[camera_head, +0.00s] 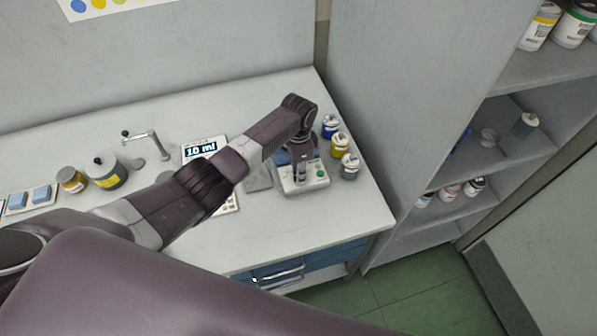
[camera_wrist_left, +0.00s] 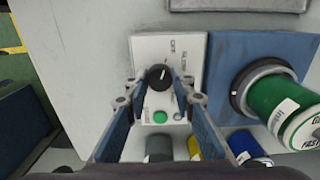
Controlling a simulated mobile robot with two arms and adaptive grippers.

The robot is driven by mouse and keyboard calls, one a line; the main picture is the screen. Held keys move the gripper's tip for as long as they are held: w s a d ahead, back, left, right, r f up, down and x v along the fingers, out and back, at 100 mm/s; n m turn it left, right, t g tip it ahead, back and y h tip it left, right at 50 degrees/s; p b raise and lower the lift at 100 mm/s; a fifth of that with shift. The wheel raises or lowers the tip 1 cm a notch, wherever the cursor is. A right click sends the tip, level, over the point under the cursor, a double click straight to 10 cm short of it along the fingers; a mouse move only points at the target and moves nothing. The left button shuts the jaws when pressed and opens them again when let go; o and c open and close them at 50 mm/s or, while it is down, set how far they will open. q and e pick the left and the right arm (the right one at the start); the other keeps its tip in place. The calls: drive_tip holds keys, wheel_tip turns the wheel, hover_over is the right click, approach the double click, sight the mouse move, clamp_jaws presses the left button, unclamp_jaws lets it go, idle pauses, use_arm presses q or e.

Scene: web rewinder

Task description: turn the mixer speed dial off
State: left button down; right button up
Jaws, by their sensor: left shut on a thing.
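The mixer (camera_head: 305,188) stands near the right end of the bench, with a pale control panel and a green button. In the left wrist view, the black speed dial (camera_wrist_left: 160,77) sits on that panel (camera_wrist_left: 147,46), with lettering including "OFF" beyond it and the green button (camera_wrist_left: 160,117) nearer. My left gripper (camera_wrist_left: 161,88) is over the panel, its two fingers either side of the dial and shut on it. In the head view, my left gripper (camera_head: 300,172) points down at the mixer and hides the dial. My right gripper is not in view.
A green container (camera_wrist_left: 280,105) is beside the panel in the wrist view. A "10 ml" display (camera_head: 203,149) lies left. A shelf unit (camera_head: 390,130) bounds the right.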

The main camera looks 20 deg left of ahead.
use_arm(q)
drive_tip(key=shift+w+r, duration=0.15)
drive_tip(key=c, duration=1.9)
unclamp_jaws()
drive_tip(key=shift+o, duration=1.4)
wheel_tip(320, 180, up, 12)
